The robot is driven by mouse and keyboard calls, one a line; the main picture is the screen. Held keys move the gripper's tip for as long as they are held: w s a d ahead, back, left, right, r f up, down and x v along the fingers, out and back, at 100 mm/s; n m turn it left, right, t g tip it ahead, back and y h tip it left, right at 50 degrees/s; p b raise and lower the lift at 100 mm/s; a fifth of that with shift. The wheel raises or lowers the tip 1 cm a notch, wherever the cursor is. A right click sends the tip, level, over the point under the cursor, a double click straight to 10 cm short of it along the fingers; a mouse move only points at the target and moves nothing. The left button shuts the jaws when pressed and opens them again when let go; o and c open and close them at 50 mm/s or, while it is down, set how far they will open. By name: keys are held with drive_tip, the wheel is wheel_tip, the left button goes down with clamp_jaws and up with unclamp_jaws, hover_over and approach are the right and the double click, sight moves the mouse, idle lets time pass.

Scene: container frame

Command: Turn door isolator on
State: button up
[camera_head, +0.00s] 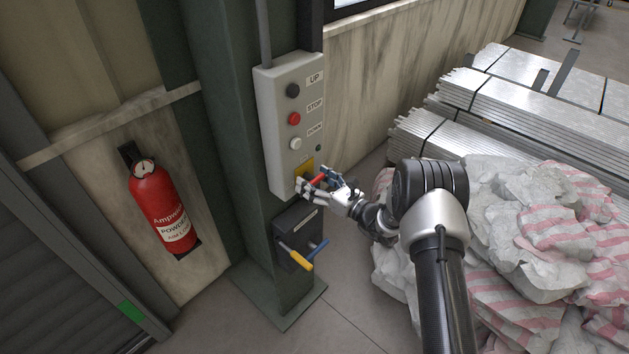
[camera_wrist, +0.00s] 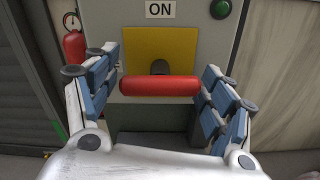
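The door isolator is a red bar handle (camera_wrist: 160,86) on a dark stem, in front of a yellow plate (camera_wrist: 160,48) low on the grey control box. An "ON" label (camera_wrist: 160,9) sits above the plate in the wrist view. The handle lies horizontal there. My gripper (camera_wrist: 162,65) is open, with one set of blue-padded fingers at each end of the handle. The fingers are not closed on it; whether the left ones touch its end I cannot tell. In the head view my gripper (camera_head: 318,186) is at the handle and partly covers it.
The control box (camera_head: 273,150) carries UP, red STOP and DOWN buttons above the isolator. Below is a dark box (camera_head: 288,228) with a yellow and a blue handle sticking out. A fire extinguisher (camera_head: 160,205) hangs to the left. Sacks (camera_head: 510,230) and metal stacks (camera_head: 500,115) crowd the right.

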drive_tip(key=c, duration=0.9)
drive_tip(key=shift+o, duration=0.2)
drive_tip(key=shift+f+n+b, duration=0.1)
drive_tip(key=shift+n+b, duration=0.3)
drive_tip(key=shift+b, duration=0.15)
drive_tip(key=n+b, duration=0.3)
drive_tip(key=b, duration=0.1)
drive_tip(key=shift+f+n, duration=0.15)
drive_tip(key=shift+n, duration=0.25)
drive_tip(key=n+b, duration=0.5)
drive_tip(key=b, duration=0.2)
drive_tip(key=shift+n, duration=0.3)
drive_tip(key=n+b, duration=0.4)
drive_tip(key=b, duration=0.1)
drive_tip(key=shift+r+n+b, duration=0.2)
drive_tip(key=shift+n+b, duration=0.55)
drive_tip(key=shift+n, duration=1.05)
drive_tip(key=o, duration=1)
